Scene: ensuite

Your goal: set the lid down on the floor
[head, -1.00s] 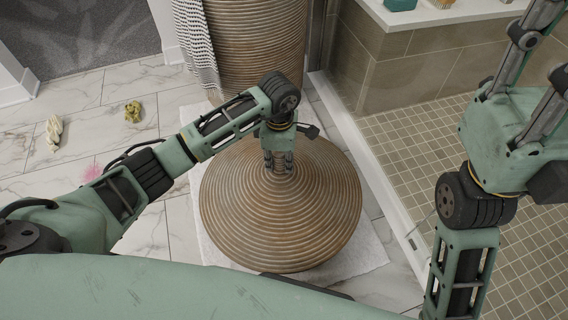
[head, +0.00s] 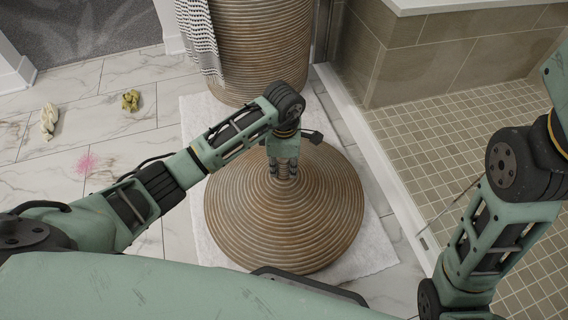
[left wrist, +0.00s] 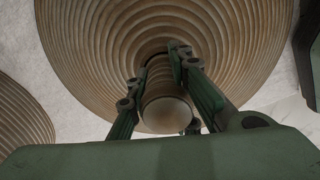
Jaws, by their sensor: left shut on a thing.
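The lid (head: 310,225) is a wide, round, brown ribbed disc with a knob at its top centre. My left gripper (head: 283,170) comes down from above and is shut on the knob. In the left wrist view the gripper (left wrist: 160,95) has its fingers on both sides of the round knob (left wrist: 167,114), with the lid (left wrist: 90,50) spreading out beyond. The lid is over the white mat (head: 375,250); its underside is hidden, so I cannot tell whether it touches. My right gripper is out of view; only my right arm shows at the right.
A tall ribbed basket (head: 260,45) with a patterned towel (head: 198,35) over its rim stands behind the lid. A shower kerb (head: 390,175) runs along the right. Crumpled cloths (head: 48,120) (head: 130,100) and a pink stain (head: 86,163) are on the marble floor at left.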

